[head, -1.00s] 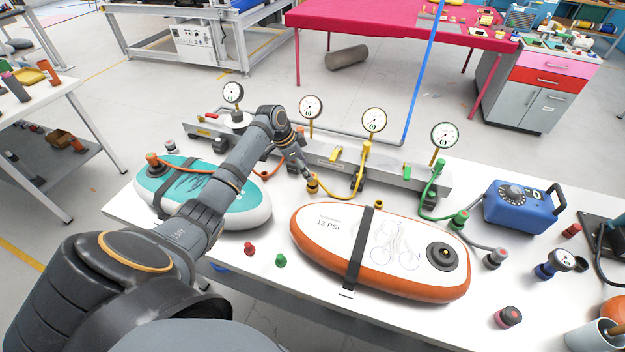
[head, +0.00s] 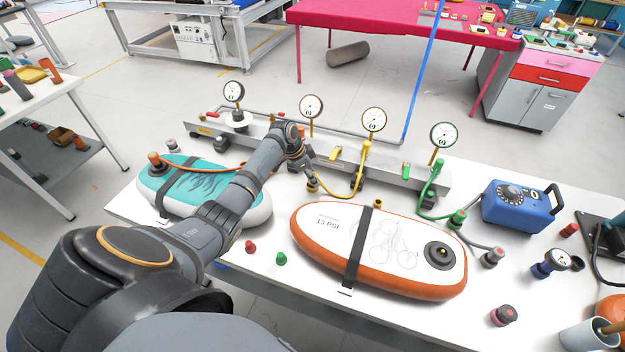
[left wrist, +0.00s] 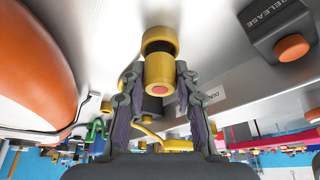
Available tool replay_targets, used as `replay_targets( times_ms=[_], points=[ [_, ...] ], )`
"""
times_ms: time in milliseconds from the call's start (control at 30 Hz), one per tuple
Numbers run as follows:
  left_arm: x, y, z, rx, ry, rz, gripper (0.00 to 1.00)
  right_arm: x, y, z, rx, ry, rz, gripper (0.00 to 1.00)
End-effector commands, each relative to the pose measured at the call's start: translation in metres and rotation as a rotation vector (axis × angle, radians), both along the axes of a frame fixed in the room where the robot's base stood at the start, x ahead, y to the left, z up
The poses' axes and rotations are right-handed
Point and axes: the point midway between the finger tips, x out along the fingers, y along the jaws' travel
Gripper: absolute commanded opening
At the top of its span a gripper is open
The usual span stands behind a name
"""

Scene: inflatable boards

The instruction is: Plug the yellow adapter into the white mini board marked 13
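The yellow adapter (head: 312,185) stands on the white table, on the end of a yellow hose (head: 352,192). My left gripper (head: 309,174) is right at it. In the left wrist view the adapter (left wrist: 160,68) lies between the two fingertips of my left gripper (left wrist: 160,80), which look open around it; contact is not clear. The white mini board (head: 340,236) with orange sides is marked 13 PSI and lies front right of the adapter. Its black round valve (head: 440,255) is at its right end, and a black strap crosses it. My right gripper is not in view.
A teal board (head: 180,182) lies left, partly behind my arm. A metal rail (head: 340,165) with several gauges runs behind. A green adapter (head: 457,218) and blue pump box (head: 520,206) stand right. Small red (head: 250,246) and green (head: 281,258) caps stand in front.

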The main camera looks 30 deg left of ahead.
Motion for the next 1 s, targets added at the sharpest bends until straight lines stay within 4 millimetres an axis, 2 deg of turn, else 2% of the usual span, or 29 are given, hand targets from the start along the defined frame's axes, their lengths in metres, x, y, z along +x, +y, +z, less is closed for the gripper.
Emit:
replay_targets(
  times_ms=[33,133,167,400,533,667,767,933,1000],
  points=[
    [0.000,0.000,0.000,0.000,0.000,0.000,0.15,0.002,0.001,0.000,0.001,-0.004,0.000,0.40],
    [0.000,0.000,0.000,0.000,0.000,0.000,0.01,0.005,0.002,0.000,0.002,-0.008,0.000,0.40],
    [0.000,0.000,0.000,0.000,0.000,0.000,0.00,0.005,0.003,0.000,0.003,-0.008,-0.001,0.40],
    [0.000,0.000,0.001,0.000,0.000,0.000,0.00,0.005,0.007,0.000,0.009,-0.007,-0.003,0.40],
    [0.001,0.000,0.009,0.000,-0.001,0.000,0.00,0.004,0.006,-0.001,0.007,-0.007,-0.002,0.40],
    [0.001,0.001,0.031,0.003,-0.005,0.000,0.00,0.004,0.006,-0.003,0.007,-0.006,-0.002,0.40],
    [-0.011,-0.010,0.048,0.003,-0.004,-0.003,0.00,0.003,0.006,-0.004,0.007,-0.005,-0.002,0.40],
    [-0.039,-0.035,0.091,0.005,-0.004,-0.004,0.00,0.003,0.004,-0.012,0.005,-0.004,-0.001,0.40],
    [-0.054,-0.049,0.097,0.004,-0.001,-0.003,0.00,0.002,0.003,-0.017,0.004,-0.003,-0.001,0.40]
  ],
)
